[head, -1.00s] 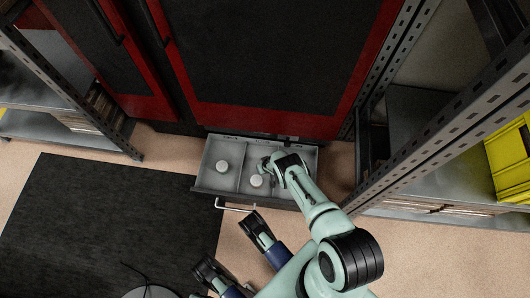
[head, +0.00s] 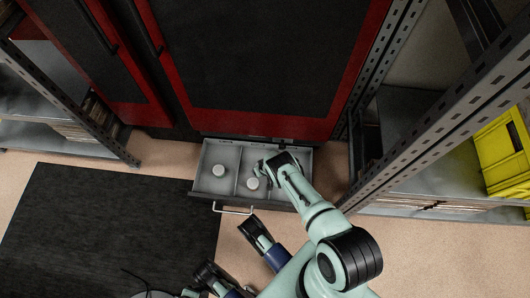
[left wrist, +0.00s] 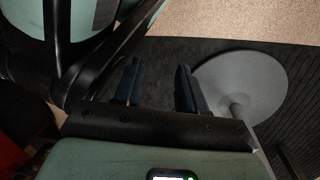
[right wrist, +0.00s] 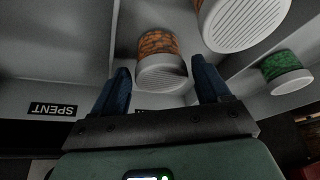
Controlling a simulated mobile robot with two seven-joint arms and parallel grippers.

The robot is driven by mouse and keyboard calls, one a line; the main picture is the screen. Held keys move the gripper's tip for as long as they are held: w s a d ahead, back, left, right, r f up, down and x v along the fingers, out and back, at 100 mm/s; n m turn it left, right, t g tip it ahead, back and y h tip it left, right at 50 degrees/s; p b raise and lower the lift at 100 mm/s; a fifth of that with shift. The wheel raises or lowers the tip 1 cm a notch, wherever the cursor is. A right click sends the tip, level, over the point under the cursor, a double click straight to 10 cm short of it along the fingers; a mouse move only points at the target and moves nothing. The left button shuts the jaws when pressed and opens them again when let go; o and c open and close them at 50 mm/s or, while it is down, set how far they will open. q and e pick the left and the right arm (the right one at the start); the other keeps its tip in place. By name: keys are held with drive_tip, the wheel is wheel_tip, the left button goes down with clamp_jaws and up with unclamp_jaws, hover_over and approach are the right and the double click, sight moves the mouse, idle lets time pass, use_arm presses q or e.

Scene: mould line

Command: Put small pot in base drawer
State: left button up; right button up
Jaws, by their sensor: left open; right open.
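The base drawer (head: 224,155) is pulled out below the red and black cabinet, with a divider and a bar handle (head: 232,210). Another orange-banded pot (right wrist: 245,22) looks nearer, and a green-banded pot (right wrist: 287,75) is beyond the divider. My left gripper (head: 228,250) is open and empty, low in front.
A SPENT label (right wrist: 52,109) shows upside down in the right wrist view. Metal shelving stands on both sides, with a yellow bin (head: 505,150) at the right. A black mat (head: 100,225) covers the floor at the left.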

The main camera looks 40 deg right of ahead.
use_arm(q)
drive_tip(key=w+d+r+t+p, duration=0.1)
drive_tip(key=w+d+r+p, duration=0.2)
drive_tip(key=r, duration=0.6)
drive_tip(key=w+p, duration=0.1)
drive_tip(key=p, duration=0.1)
drive_tip(key=shift+w+m+t+p, duration=0.15)
drive_tip(key=shift+m+t+p, duration=0.15)
drive_tip(key=shift+t, duration=0.1)
use_arm(e)
drive_tip(key=s+a+r+y, duration=0.1)
drive_tip(key=s+a+r, duration=0.5)
drive_tip(key=r, duration=0.4)
drive_tip(key=s+a+r+g+y, duration=0.1)
drive_tip(key=s+a+r, duration=0.6)
drive_tip(key=r, duration=0.3)
drive_tip(key=s+a+r+g+y, duration=0.1)
drive_tip(key=s+a+r, duration=0.5)
drive_tip(key=r, duration=0.4)
drive_tip(key=shift+s+a+r+m+y, duration=0.25)
drive_tip(key=shift+a+r+m+y, duration=0.1)
drive_tip(key=shift+a+y, duration=0.1)
